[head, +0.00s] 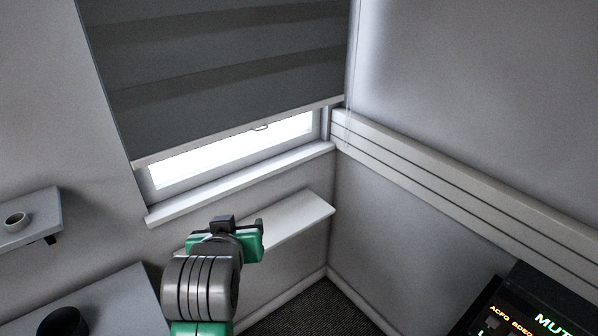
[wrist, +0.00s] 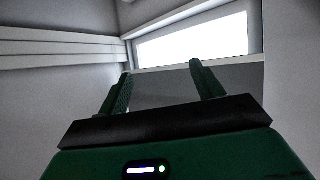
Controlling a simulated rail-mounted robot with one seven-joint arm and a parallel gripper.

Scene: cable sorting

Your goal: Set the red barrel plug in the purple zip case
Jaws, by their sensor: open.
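My gripper (wrist: 160,85) shows in the wrist view with its two green fingers apart and nothing between them. In the head view my gripper (head: 236,226) is at the lower middle, in front of the corner below the window, partly hidden by my own wrist. Neither the red barrel plug nor the purple zip case can be seen in either view.
A bare white shelf (head: 300,216) sits under the window sill (head: 240,186). A dark lit display (head: 525,310) stands lower right.

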